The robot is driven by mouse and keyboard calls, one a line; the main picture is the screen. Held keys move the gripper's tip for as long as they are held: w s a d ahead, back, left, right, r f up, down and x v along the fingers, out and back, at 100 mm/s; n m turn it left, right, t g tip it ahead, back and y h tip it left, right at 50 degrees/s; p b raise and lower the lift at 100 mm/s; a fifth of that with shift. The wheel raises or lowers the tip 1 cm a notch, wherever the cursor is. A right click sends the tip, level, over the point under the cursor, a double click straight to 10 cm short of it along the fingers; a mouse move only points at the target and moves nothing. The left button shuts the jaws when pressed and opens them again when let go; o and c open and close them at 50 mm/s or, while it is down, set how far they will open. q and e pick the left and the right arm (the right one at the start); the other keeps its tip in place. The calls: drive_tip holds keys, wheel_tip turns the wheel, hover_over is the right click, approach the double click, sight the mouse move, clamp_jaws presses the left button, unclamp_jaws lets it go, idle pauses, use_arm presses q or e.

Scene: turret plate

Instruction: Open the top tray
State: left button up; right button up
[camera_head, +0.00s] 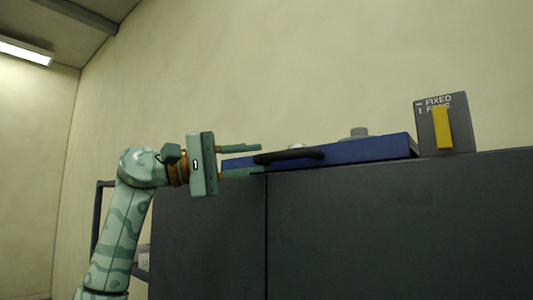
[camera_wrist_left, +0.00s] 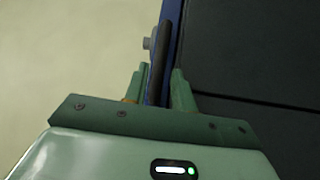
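The top tray (camera_head: 370,149) is a blue, flat slab on top of a dark grey cabinet. A black bar handle (camera_head: 292,155) runs along its front side. In the left wrist view the handle (camera_wrist_left: 158,62) reaches in between my two fingers. My left gripper (camera_head: 260,159) is open at the handle's left end, one finger above and one below it in the head view. The fingers look apart from the handle, though I cannot tell whether either touches it. The tray (camera_wrist_left: 168,22) also shows in the left wrist view. My right gripper is out of view.
The dark grey cabinet (camera_head: 390,230) fills the lower right, with a vertical seam in its front. A grey block with a yellow bar and "FIXED" lettering (camera_head: 426,128) stands right of the tray. A grey knob (camera_head: 359,133) sits on the tray. Plain wall lies behind.

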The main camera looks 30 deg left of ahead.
sight(270, 157)
use_arm(q)
drive_tip(key=x, duration=0.3)
drive_tip(key=shift+w+d, duration=0.25)
drive_tip(key=shift+w, duration=0.1)
drive_tip(key=shift+c, duration=0.4)
clamp_jaws()
drive_tip(key=shift+s, duration=0.1)
drive_tip(key=s+a, duration=0.1)
drive_tip(key=s, duration=2)
drive_tip(key=shift+a+b, duration=0.3)
